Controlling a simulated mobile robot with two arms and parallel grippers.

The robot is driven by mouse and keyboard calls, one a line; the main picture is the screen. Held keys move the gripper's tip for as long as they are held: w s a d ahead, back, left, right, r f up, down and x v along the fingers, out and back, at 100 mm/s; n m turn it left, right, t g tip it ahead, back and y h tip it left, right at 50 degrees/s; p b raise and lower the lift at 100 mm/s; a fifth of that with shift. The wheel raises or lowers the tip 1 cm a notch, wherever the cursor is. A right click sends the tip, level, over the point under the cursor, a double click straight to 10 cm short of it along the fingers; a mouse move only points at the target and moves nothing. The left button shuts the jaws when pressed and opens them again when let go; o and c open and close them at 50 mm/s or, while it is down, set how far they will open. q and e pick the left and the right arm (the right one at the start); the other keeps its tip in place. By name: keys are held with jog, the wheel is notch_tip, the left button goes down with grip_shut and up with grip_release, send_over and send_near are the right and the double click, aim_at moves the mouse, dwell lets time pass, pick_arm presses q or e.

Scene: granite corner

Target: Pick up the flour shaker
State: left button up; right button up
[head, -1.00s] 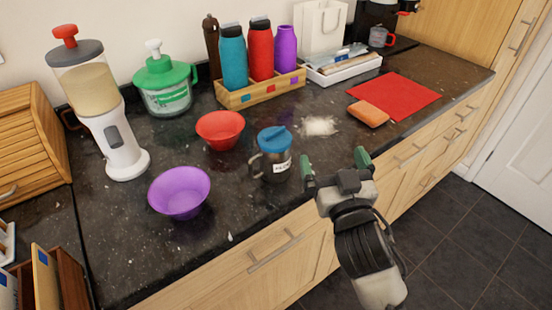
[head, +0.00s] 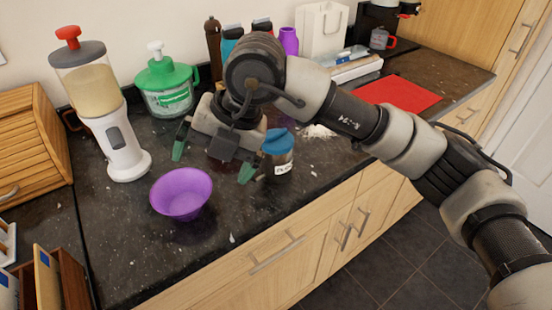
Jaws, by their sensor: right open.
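The flour shaker (head: 279,160) stands upright on the dark granite counter. It has a blue lid and a grey body with a partly visible white label; its handle side on the left is mostly behind my gripper. My right gripper (head: 211,166) is open, just left of the shaker, with its green fingertips pointing down and toward the front. One fingertip is close to the shaker's left side; I cannot tell whether they touch. Nothing shows between the fingers. My left gripper is not in view.
A purple bowl (head: 181,194) stands in front of the gripper. A white dispenser (head: 124,150) and a green-lidded container (head: 168,88) stand behind left. A red mat (head: 402,93) lies at right. White powder (head: 318,131) is spilled behind the shaker. The counter's front edge is near.

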aim_at(275, 135)
jog(key=w+d+r+m+t+h, duration=0.4)
jog(key=w+d+r+h, duration=0.15)
jog(key=d+h, duration=0.2)
jog(key=shift+y, duration=0.25)
jog(key=x, duration=0.5)
jog(key=shift+w+d+f, duration=0.15)
jog(key=shift+w+d, duration=0.25)
jog(key=shift+w, duration=0.1)
jog(key=shift+w+p+x, duration=0.15)
jog(key=shift+x, duration=1.3)
jog(key=shift+w+p+x, duration=0.15)
jog(key=shift+x, duration=1.3)
jog(key=shift+a, duration=0.25)
jog(key=c, duration=1.4)
